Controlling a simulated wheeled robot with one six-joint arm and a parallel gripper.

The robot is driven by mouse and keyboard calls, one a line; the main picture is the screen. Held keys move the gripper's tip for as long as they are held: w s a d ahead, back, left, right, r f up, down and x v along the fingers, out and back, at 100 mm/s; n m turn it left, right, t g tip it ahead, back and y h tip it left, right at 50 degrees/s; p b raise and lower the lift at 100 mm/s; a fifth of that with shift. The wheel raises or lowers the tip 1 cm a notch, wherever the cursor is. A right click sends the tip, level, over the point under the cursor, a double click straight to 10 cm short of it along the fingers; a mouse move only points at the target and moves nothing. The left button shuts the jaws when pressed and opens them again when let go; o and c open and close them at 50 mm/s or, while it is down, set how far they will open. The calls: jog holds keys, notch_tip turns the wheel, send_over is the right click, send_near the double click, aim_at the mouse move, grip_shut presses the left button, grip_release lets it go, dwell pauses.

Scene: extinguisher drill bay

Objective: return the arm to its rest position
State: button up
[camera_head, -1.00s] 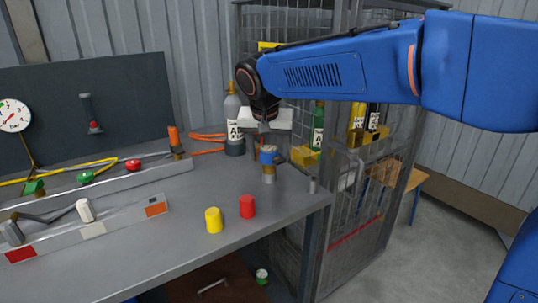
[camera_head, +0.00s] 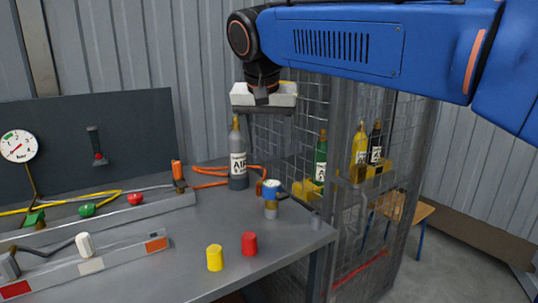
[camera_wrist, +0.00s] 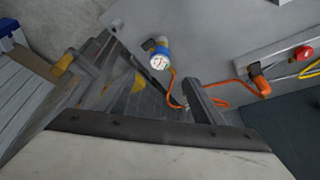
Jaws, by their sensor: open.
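My gripper (camera_head: 264,108) hangs below my blue arm, above the back right of the workbench, in front of the corrugated wall and mesh cage. In the wrist view the two dark fingers (camera_wrist: 150,95) stand apart with nothing held between them. The blue-bodied gauge fitting (camera_head: 271,192) stands on the bench below and apart from my gripper; it also shows in the wrist view (camera_wrist: 160,58), with its white dial facing up.
A grey air cylinder (camera_head: 238,165) stands at the bench's back, left of and below my gripper. The mesh cage (camera_head: 345,220) with several bottles is to the right. Yellow cap (camera_head: 215,258) and red cap (camera_head: 249,244) stand near the front edge. An orange hose (camera_head: 212,184) lies behind.

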jog(key=s+d+f+n, duration=0.1)
jog(key=s+d+f, duration=0.35)
jog(key=d, duration=0.55)
jog(key=s+d+f, duration=0.4)
jog(key=d+f, duration=0.1)
jog(key=d, duration=0.5)
jog(key=s+d+f, duration=0.5)
jog(key=s+f, duration=0.2)
jog(key=f, duration=0.2)
jog(key=s+d+f, duration=0.5)
jog(key=s+f, duration=0.3)
jog(key=f, duration=0.1)
jog(key=shift+s+d+f+n+y, duration=0.15)
jog(key=shift+d+f+n+y, duration=0.15)
jog(key=shift+d+f, duration=0.05)
